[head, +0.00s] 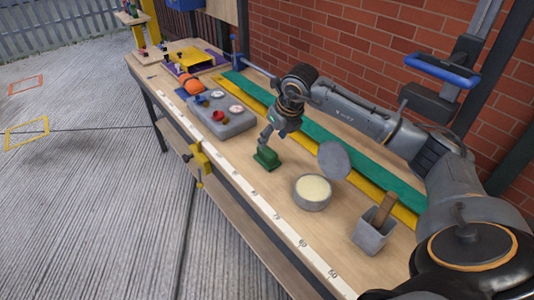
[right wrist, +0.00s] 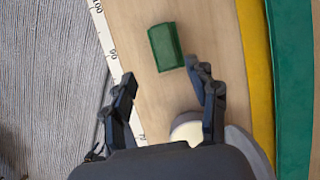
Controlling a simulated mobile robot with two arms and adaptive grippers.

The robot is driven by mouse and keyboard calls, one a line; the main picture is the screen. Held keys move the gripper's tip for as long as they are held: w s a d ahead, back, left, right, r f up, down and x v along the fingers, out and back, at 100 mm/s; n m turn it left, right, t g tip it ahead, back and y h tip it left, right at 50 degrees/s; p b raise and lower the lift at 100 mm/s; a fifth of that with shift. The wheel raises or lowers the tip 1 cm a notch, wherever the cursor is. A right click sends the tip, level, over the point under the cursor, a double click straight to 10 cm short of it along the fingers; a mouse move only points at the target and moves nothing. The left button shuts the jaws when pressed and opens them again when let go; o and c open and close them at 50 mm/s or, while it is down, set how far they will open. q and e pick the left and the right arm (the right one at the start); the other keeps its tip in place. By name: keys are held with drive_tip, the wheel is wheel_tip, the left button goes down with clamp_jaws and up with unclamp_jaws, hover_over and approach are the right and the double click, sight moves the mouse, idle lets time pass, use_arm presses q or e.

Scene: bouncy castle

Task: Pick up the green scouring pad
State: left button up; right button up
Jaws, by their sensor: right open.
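The green scouring pad (head: 266,159) lies on the wooden workbench (head: 236,170), near the white measuring strip. In the right wrist view the pad (right wrist: 165,47) is a dark green block just beyond the fingertips, nearer the right finger. My right gripper (head: 268,138) is above the pad in the head view, pointing down. In the right wrist view the gripper (right wrist: 164,78) has its two fingers spread with bare wood between them. It is open and empty. My left gripper is in neither view.
A round tin (head: 312,193) with pale contents and a grey lid (head: 334,160) stand right of the pad. A grey pot (head: 372,236) holds a wooden handle. A grey control box (head: 220,116) lies to the left. A yellow clamp (head: 200,160) grips the front edge.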

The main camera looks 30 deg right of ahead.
sight(267, 150)
drive_tip(key=x, duration=0.3)
drive_tip(key=shift+w+d+f, duration=0.15)
drive_tip(key=shift+f, duration=0.1)
drive_tip(key=p+x, duration=0.1)
drive_tip(key=x, duration=0.2)
drive_tip(key=shift+d, duration=0.15)
drive_tip(key=shift+x, duration=1.25)
drive_tip(key=shift+w+d+f, duration=0.2)
drive_tip(key=shift+w+f, duration=0.1)
clamp_jaws()
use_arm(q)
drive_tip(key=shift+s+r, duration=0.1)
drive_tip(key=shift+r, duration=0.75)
